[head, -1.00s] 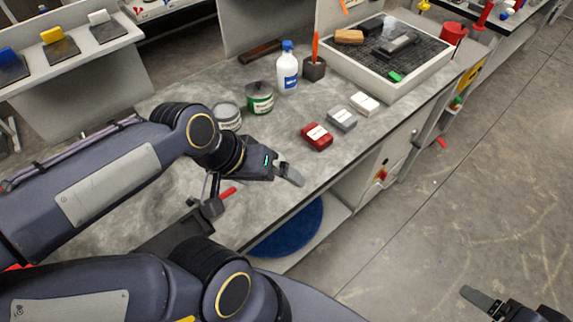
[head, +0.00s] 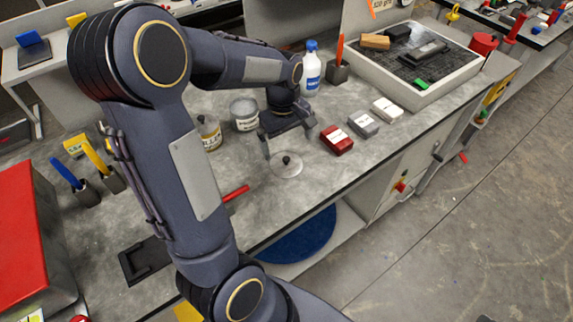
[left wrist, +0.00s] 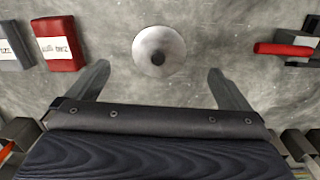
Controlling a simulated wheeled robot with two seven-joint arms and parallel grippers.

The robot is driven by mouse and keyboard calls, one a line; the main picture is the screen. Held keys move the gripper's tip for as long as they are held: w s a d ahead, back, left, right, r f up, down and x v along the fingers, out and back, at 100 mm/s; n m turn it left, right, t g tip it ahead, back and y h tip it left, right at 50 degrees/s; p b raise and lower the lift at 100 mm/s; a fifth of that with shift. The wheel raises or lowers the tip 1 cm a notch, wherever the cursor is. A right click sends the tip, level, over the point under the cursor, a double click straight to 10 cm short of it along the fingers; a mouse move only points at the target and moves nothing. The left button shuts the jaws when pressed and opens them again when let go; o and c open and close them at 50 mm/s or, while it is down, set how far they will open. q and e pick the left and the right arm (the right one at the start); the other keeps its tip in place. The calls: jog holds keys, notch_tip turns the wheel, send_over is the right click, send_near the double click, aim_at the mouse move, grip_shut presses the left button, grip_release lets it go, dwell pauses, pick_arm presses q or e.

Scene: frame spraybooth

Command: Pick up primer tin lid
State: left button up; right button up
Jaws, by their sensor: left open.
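The primer tin lid (head: 286,170), a pale grey disc with a dark knob, lies flat on the grey worktop. It also shows in the left wrist view (left wrist: 157,40), just beyond my fingertips and between their lines. My left gripper (head: 289,140) is open and empty, pointing down above the worktop at the lid's far side. Its two spread fingers show in the left wrist view (left wrist: 158,72); neither touches the lid there. The grey primer tin (head: 244,114) stands left of the left gripper. Only a dark sliver, possibly my right gripper, shows at the head view's bottom edge.
A red box (head: 337,140), grey box (head: 364,124) and white box (head: 387,109) lie right of the lid. A red-handled tool (head: 236,193) lies to its left. Another lidded tin (head: 209,133) and a spray bottle (head: 311,72) stand nearby. The worktop's front edge is close.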

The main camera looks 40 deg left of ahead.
aim_at(286, 158)
pick_arm(q)
jog(key=shift+w+a+f+n, duration=0.2)
jog(key=shift+w+a+f, duration=0.1)
jog(key=shift+f, duration=0.15)
jog(key=shift+w+a+f+n, duration=0.2)
jog(key=shift+w+a+f, duration=0.1)
jog(key=shift+f, duration=0.45)
notch_tip(286, 158, down, 7)
jog(key=shift+f+p, duration=0.1)
jog(key=shift+p, duration=0.5)
jog(key=shift+c, duration=0.3)
jog(key=c, duration=0.8)
jog(key=shift+r, duration=0.2)
